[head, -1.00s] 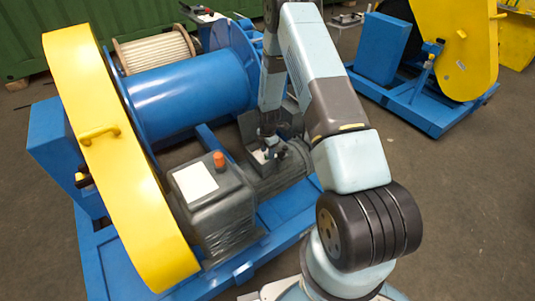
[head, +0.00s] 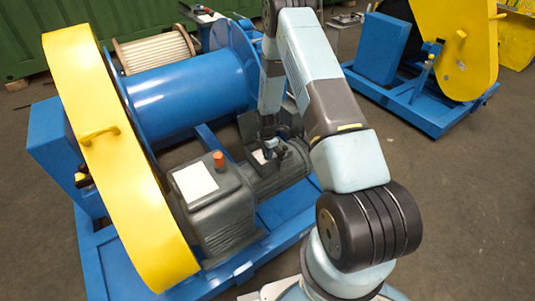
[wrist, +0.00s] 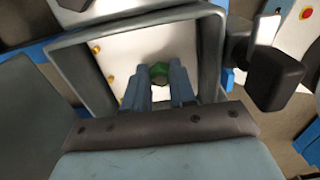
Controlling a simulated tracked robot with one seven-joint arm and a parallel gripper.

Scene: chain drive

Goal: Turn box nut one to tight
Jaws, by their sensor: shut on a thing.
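In the wrist view, a green nut (wrist: 159,72) sits between the tips of my gripper (wrist: 160,80). The two blue-grey fingers are closed on it, one on each side. The nut is inside an open box with a grey rim (wrist: 212,60) and a pale inner face. The fingers hide part of the nut, and I cannot read a number on it. In the head view, my gripper (head: 270,150) points down into the box area beside the grey motor (head: 285,172). The nut is too small to make out there.
Small brass-coloured fasteners (wrist: 110,79) show along the left of the box interior. A dark block (wrist: 270,78) stands close on the right. In the head view, a gearbox (head: 215,210) with an orange cap, a blue drum (head: 190,95) and a yellow guard (head: 115,150) lie to the left.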

